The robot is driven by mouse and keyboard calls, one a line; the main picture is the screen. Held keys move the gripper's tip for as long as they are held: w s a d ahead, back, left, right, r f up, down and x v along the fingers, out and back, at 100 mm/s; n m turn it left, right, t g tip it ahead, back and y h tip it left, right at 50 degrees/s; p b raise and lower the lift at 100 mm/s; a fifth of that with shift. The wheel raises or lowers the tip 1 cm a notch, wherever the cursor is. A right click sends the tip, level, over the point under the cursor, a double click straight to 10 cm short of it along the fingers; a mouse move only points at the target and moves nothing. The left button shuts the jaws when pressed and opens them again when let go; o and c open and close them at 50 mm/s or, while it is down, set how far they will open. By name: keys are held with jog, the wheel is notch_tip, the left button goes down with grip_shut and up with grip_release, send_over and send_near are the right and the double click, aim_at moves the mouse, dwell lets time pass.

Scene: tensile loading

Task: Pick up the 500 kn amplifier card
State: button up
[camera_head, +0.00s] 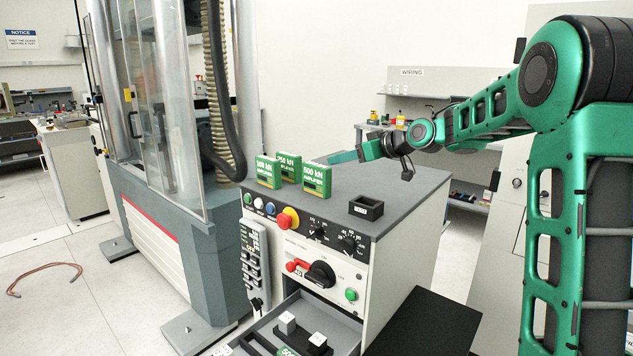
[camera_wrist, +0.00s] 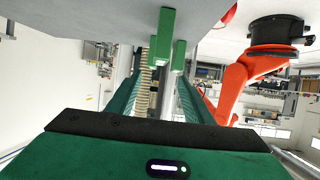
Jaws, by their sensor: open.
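The 500 kN amplifier card (camera_head: 316,179) is a green block with white lettering, standing upright on the grey cabinet top (camera_head: 350,185). The 250 kN card (camera_head: 289,166) stands behind it, and another green amplifier card (camera_head: 267,172) stands to its left. My gripper (camera_head: 343,157) is low over the back of the cabinet top, behind and right of the 500 kN card, apart from it. In the wrist view my gripper (camera_wrist: 158,92) is open and empty. Beyond its fingers two green cards show edge-on, a larger one (camera_wrist: 161,38) and a smaller one (camera_wrist: 179,56); their labels are hidden.
Knobs and a red button (camera_head: 288,218) line the front. The open drawer (camera_head: 300,315) below holds white-topped blocks and a partly cut-off green item. A testing machine (camera_head: 165,150) stands left; an orange arm (camera_wrist: 245,75) shows behind.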

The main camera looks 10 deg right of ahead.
aim_at(320, 165)
jog(key=x, duration=1)
jog(key=shift+f, duration=0.3)
jog(key=shift+c, duration=0.4)
grip_shut()
